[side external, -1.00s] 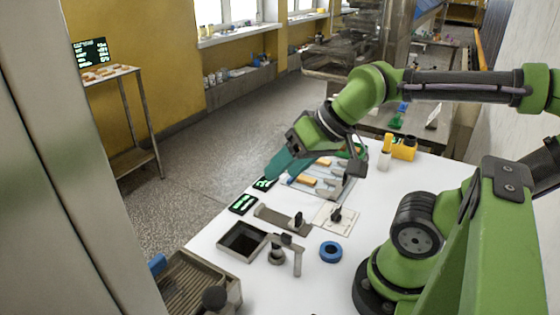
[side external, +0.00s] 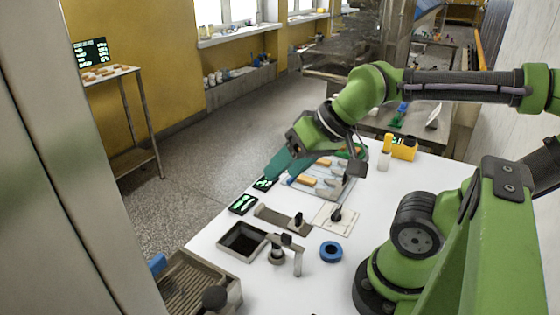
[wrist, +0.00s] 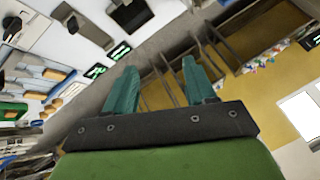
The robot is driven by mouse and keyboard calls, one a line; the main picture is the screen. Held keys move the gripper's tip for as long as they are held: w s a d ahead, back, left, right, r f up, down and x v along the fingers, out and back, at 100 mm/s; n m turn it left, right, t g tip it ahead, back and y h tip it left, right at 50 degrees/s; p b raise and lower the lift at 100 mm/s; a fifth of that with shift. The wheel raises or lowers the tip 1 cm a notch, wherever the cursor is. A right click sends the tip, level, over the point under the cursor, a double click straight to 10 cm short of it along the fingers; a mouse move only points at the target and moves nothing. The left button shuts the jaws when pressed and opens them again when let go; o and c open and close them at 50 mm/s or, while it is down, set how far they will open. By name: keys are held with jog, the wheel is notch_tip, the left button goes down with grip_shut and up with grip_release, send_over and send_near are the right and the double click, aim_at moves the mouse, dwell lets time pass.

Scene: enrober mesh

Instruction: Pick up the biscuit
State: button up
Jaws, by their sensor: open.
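Several tan biscuits lie on a grey plate (side external: 340,188) on the white table; one biscuit (side external: 306,180) is at its near side and another (side external: 323,161) farther back. The biscuits also show at the left of the wrist view, one of them here (wrist: 54,75).
Two black displays, one here (side external: 243,204), lie near the table's left edge. A black square bin (side external: 242,240), a dark post on a bracket (side external: 277,254), a blue ring (side external: 331,251) and a yellow device (side external: 404,148) stand around. Bare table lies at the front.

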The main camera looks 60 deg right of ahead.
jog(key=n+g+h, duration=0.2)
jog(key=n+g, duration=0.3)
jog(key=g, duration=0.2)
send_over(307, 178)
jog(key=f, duration=1.8)
jog(key=shift+s+f, duration=0.15)
jog(key=shift+s, duration=0.1)
jog(key=shift+w+f, duration=0.15)
jog(key=shift+f, duration=1.25)
jog(key=shift+w+f, duration=0.1)
jog(key=shift+f, duration=1.25)
